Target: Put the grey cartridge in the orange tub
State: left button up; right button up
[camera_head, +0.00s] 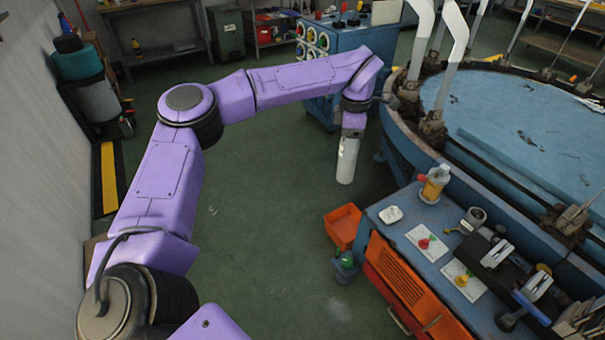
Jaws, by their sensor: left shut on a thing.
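My purple left arm reaches across from the left, and its gripper (352,131) points down. The gripper is shut on a pale grey cylindrical cartridge (346,162), which hangs upright below it. The orange tub (343,226) is beside the left end of the blue workbench, open at the top. In the picture the cartridge is above the tub, with a gap of green floor between them. I cannot tell how far apart they are in depth. My right gripper is not in view.
The blue workbench (400,214) holds a bottle (434,184), a white dish (390,215), cards and tools. A large round blue machine (535,125) stands behind it. A blue cabinet (340,45) stands beyond my gripper. Green floor (265,215) is clear left of the tub.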

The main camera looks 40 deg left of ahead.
aim_at(342, 233)
jog(key=u, duration=2.05)
jog(key=i, duration=2.4)
jog(key=z, duration=3.25)
jog(key=i, duration=0.45)
